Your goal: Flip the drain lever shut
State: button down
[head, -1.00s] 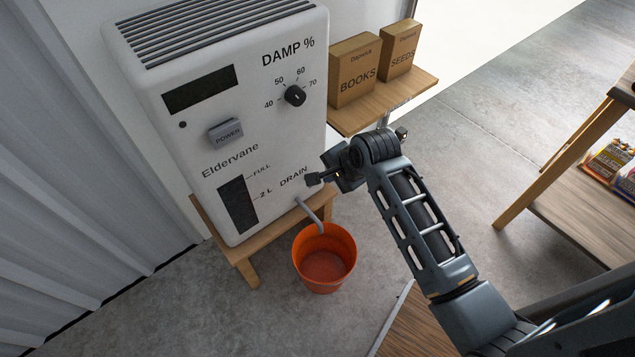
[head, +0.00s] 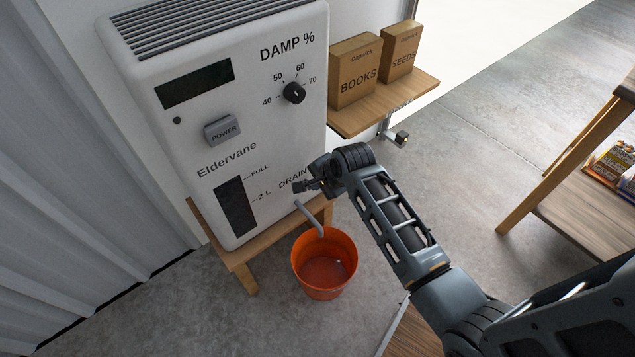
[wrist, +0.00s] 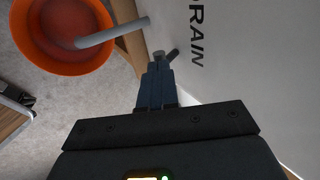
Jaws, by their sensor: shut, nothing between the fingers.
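The white Eldervane dehumidifier (head: 220,120) stands on a wooden stand, with DRAIN printed low on its front. My gripper (head: 300,186) is shut and empty, close to the front panel by the DRAIN label. In the wrist view its closed fingers (wrist: 157,72) point at a small dark bar, apparently the drain lever (wrist: 173,53), beside a light grey round part. The fingertips are very near it; I cannot tell if they touch. In the head view the lever is hidden behind my gripper. A grey drain spout (head: 309,218) slopes down over the orange bucket (head: 325,285).
The wooden stand (head: 240,252) is under the machine. A wooden rack (head: 570,215) stands at the right. The concrete floor between is clear.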

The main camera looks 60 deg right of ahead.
jog(key=shift+s+f, duration=0.1)
jog(key=shift+a+f+t+b, duration=0.1)
jog(key=shift+t+b, duration=0.2)
jog(key=shift+t, duration=0.1)
jog(key=shift+s+f+t+b, duration=0.2)
jog(key=shift+f+t+b, duration=0.05)
jog(key=shift+t+b, duration=0.05)
jog(key=f+t+h+b, duration=0.1)
jog(key=t+b, duration=0.1)
jog(key=b, duration=0.1)
jog(key=s+f+t+b, duration=0.1)
jog(key=f+t+b, duration=0.1)
jog(key=t+b, duration=0.1)
jog(key=shift+a+h+b, duration=0.15)
jog(key=shift+h+b, duration=0.25)
jog(key=shift+b, duration=0.3)
jog(key=shift+r, duration=0.15)
jog(key=shift+r+p, duration=0.65)
jog(key=shift+p, duration=0.25)
